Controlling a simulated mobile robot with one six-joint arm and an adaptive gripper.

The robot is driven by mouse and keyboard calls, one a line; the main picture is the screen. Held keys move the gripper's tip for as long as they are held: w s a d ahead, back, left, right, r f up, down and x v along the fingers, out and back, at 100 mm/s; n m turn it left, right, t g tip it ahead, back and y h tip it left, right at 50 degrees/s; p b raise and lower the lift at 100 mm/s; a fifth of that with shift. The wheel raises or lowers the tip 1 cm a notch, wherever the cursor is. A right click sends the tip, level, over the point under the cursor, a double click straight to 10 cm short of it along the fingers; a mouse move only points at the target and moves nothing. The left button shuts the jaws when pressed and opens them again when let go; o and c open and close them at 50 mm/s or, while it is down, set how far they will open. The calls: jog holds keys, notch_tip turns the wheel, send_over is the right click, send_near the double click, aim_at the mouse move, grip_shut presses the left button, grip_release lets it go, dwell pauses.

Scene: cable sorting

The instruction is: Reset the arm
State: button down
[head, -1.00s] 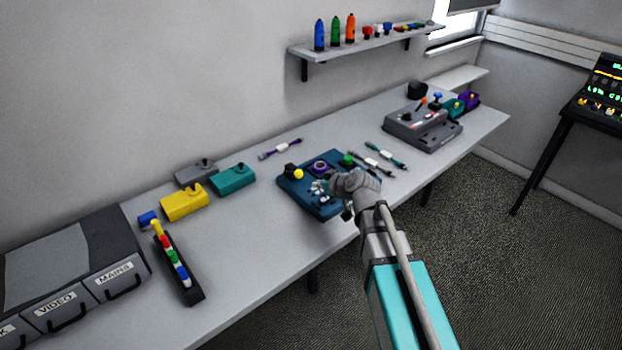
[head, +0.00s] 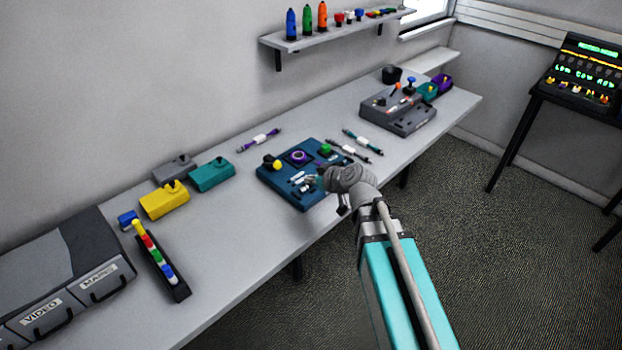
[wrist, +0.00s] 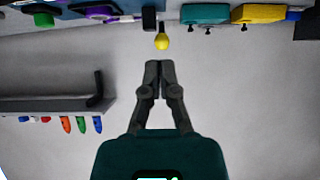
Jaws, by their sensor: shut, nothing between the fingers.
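My gripper (wrist: 158,70) is shut and empty in the wrist view, with its two fingers together. In the head view my arm reaches from the lower right to the bench's front edge. Its end lies at the right front of a dark blue panel (head: 275,181), covering part of it. The panel carries a yellow ball knob (head: 277,165), a purple ring (head: 298,157) and a green button (head: 325,149). In the wrist view, which looks upside down, the yellow knob (wrist: 162,42) appears just beyond the fingertips. I cannot tell the gap between them.
A grey bench (head: 225,240) runs along the wall. Yellow (head: 164,201) and teal (head: 211,176) boxes and a drawer case (head: 62,270) stand left. Cables (head: 258,140) lie behind the panel. A grey console (head: 398,112) stands right. A shelf (head: 335,33) hangs above. Floor in front is clear.

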dwell(0.4)
jog(key=s+d+f+m+g+h, duration=0.3)
jog(key=s+d+f+m+h, duration=0.1)
jog(key=d, duration=0.7)
jog(key=s+d+f+m+g+h, duration=0.4)
jog(key=s+d, duration=0.5)
jog(key=d, duration=0.3)
jog(key=shift+d+f+m+h, duration=0.25)
jog(key=shift+f+m+h, duration=0.2)
jog(key=shift+m, duration=0.55)
